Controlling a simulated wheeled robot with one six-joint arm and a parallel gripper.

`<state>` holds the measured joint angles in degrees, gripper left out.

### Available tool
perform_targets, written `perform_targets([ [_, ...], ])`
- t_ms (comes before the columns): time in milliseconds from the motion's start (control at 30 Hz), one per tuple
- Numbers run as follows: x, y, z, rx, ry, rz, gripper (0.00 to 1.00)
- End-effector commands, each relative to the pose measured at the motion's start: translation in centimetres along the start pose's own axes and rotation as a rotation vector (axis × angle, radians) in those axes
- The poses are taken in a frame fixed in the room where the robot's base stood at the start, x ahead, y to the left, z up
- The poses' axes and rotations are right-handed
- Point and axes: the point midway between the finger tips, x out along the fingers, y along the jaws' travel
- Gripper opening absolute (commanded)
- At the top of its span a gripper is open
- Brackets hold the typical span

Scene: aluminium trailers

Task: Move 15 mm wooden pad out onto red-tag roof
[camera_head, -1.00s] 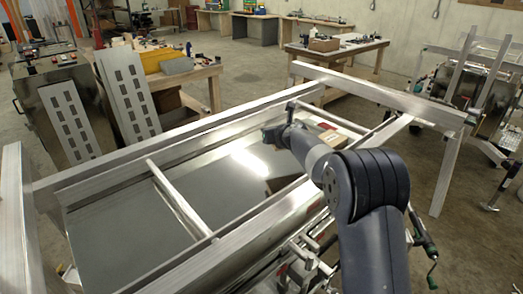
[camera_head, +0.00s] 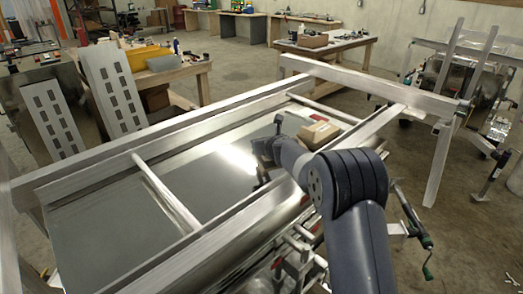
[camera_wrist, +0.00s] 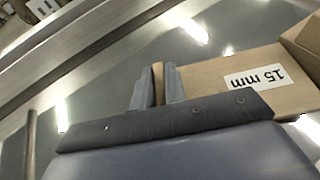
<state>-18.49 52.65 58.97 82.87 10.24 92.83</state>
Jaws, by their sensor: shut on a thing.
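In the wrist view my gripper (camera_wrist: 156,92) is shut on a thin tan wooden piece (camera_wrist: 158,76), seen nearly edge-on between the two grey fingers. It appears to be the 15 mm wooden pad; no marking shows on it. To its right is a cardboard-coloured box (camera_wrist: 205,76) with an upside-down "15 mm" label (camera_wrist: 254,78). In the head view my wrist (camera_head: 265,150) is over the shiny trailer roof (camera_head: 200,160), left of the brown box (camera_head: 320,132). The pad cannot be made out there.
Aluminium rails (camera_head: 180,127) frame the roof, and a crossbar (camera_head: 165,192) spans it at left. Another crossbar (camera_head: 322,108) lies behind the box. The roof between my wrist and the left crossbar is clear. Workbenches (camera_head: 335,45) stand beyond.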

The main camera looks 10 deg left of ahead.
Motion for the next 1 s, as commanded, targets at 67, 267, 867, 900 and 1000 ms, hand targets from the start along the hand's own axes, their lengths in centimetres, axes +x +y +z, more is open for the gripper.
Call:
perform_targets([
  [67,0.45,-0.01,-1.04,0.001,-0.002,0.0,0.0],
  [267,0.52,-0.01,-1.18,0.0,-0.003,-0.001,0.0],
  [867,0.61,0.0,-1.44,0.0,-0.001,0.0,0.34],
  [900,0.61,0.0,-1.44,0.0,-0.001,0.0,0.34],
  [1000,0.6,0.0,-1.42,0.0,-0.001,0.0,0.34],
])
